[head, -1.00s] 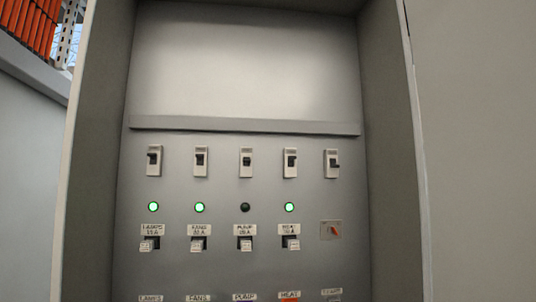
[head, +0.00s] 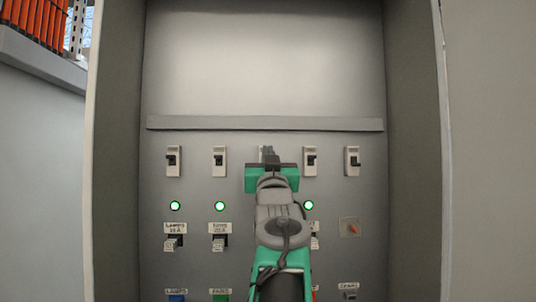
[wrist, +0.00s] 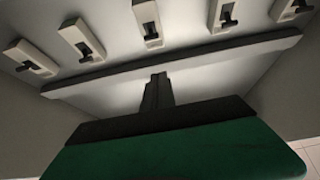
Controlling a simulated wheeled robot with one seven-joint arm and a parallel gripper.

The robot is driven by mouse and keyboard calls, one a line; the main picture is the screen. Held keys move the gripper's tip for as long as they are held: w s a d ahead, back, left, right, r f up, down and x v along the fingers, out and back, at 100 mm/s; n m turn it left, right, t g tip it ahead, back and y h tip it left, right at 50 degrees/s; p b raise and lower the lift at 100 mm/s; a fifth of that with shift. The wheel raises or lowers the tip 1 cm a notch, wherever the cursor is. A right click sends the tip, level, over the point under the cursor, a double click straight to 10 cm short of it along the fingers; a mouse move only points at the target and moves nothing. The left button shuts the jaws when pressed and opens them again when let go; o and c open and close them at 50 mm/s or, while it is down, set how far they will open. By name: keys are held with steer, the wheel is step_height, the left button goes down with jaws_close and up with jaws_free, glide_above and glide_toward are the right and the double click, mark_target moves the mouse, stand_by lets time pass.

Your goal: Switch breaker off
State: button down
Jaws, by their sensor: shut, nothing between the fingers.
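A row of small white breakers with black levers runs across the grey cabinet panel. In the head view I see the far left one (head: 173,160), the second (head: 219,160), the fourth (head: 310,160) and the far right one (head: 352,160). The middle one is mostly hidden behind my gripper (head: 267,154). In the wrist view the row shows at the top, with the middle breaker (wrist: 148,22) above my fingertips (wrist: 160,78). My gripper is shut and empty. Its tips appear apart from the breakers, but contact is hard to judge.
A grey ledge (head: 200,124) crosses the panel above the breakers, and also spans the wrist view (wrist: 210,54). Green lamps (head: 175,205) glow below several breakers. Lower are labelled switches (head: 173,243) and a red knob (head: 353,229). Cabinet side walls (head: 413,150) flank the panel.

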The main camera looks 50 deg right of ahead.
steer(key=p+x, duration=0.3)
steer(key=x, duration=0.3)
steer(key=f, duration=0.3)
steer(key=shift+w+d+f, duration=0.3)
steer(key=shift+f, duration=0.1)
